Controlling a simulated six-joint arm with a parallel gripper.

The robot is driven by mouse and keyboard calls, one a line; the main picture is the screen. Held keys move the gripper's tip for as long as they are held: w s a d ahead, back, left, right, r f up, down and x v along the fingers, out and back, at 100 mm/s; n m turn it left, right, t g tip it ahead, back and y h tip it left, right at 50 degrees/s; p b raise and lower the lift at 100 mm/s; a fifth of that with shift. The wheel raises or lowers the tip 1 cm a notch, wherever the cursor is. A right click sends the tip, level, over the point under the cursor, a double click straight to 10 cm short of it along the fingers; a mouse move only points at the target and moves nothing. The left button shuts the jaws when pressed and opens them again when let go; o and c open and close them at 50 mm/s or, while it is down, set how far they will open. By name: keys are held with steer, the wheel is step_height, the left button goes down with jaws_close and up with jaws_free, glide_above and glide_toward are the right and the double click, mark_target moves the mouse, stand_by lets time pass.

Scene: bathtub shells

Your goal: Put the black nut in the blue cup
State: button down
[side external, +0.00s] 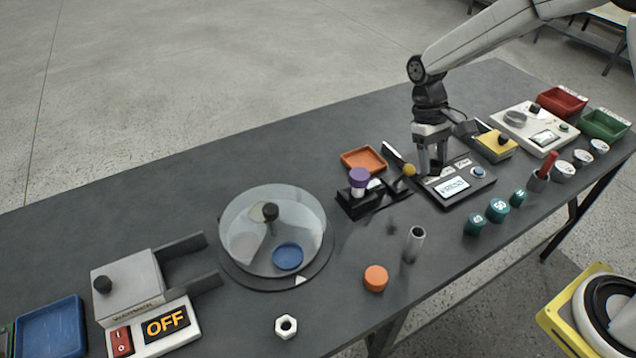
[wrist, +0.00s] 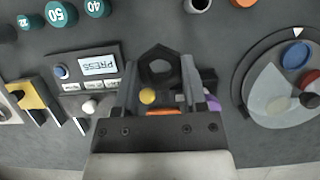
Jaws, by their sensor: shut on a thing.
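My gripper (side external: 432,172) is over the table beside the display box, pointing down. In the wrist view my gripper (wrist: 160,75) is shut on the black nut (wrist: 160,54), a dark hexagonal ring between the fingertips. I cannot make out the nut in the side view. The blue cup (side external: 288,256) appears as a round blue shape in the clear round carousel, left of my gripper in the side view. In the wrist view the blue cup (wrist: 296,55) is at the right. Whether the clear cover lies over it is unclear.
The carousel (side external: 235,270) has a dark knob in its centre. Between it and my gripper stand a purple-topped fixture (side external: 359,178) and an orange tray (side external: 364,160). A grey tube (side external: 413,245), orange cylinder (side external: 376,278) and white nut (side external: 286,326) are near the front edge.

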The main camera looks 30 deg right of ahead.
step_height(320, 180, up, 3)
steer(key=shift+r, duration=0.15)
steer(key=shift+w+r, duration=0.1)
steer(key=shift+r, duration=0.1)
steer(key=w+m+y, duration=0.1)
steer(key=w+m, duration=0.1)
steer(key=m, duration=0.1)
steer(key=m+t+y, duration=0.2)
steer(key=m+t, duration=0.6)
steer(key=m, duration=1.6)
glide_above(342, 182)
steer(key=f, duration=1.2)
steer(key=s+f, duration=0.1)
steer(key=f, duration=0.5)
steer(key=shift+d+f, duration=0.35)
steer(key=shift+d, duration=0.05)
steer(key=shift+f, duration=1.85)
steer(key=shift+f, duration=0.2)
